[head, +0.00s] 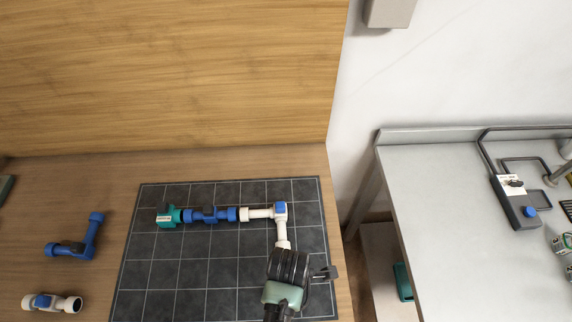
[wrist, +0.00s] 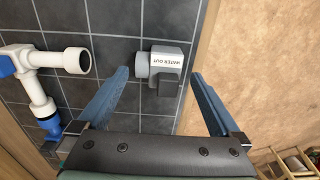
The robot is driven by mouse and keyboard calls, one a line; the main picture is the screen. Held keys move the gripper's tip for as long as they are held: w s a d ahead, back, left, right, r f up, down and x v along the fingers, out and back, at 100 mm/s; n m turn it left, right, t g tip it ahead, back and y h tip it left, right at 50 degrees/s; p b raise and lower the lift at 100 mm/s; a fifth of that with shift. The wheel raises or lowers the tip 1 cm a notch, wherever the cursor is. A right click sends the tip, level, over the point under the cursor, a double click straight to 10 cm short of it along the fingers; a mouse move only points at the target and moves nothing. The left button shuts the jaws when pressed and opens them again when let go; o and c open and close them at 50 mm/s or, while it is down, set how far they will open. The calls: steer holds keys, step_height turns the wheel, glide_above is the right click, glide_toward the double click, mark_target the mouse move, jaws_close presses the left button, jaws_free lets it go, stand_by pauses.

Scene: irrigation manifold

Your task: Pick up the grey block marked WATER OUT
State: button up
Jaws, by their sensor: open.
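The grey block marked WATER OUT (wrist: 168,62) lies on the dark tiled mat (head: 165,270) in the wrist view. Its round stub faces left toward the open white pipe end (wrist: 77,60), with a gap between them. A dark part shows on its lower side. My gripper (wrist: 158,76) is open and empty, with one blue finger on each side of the block's near part in the picture. I cannot tell how high the fingers are above it. In the head view my gripper (head: 288,268) is over the mat's lower right, and I cannot make out the block there.
A pipe run on the mat joins a teal labelled block (head: 168,215), a blue valve (head: 209,214) and a white elbow pipe (head: 281,212). A blue elbow piece (head: 77,240) and a white fitting (head: 52,303) lie on the wood at left. A grey bench (head: 450,200) stands right.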

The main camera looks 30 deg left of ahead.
steer(key=shift+a+f+p, duration=0.15)
steer(key=shift+f+p, duration=0.1)
steer(key=shift+f, duration=1)
steer(key=shift+a+f+p, duration=0.15)
steer(key=shift+f+p, duration=0.05)
steer(key=shift+f, duration=1)
steer(key=shift+c, duration=0.3)
jaws_close()
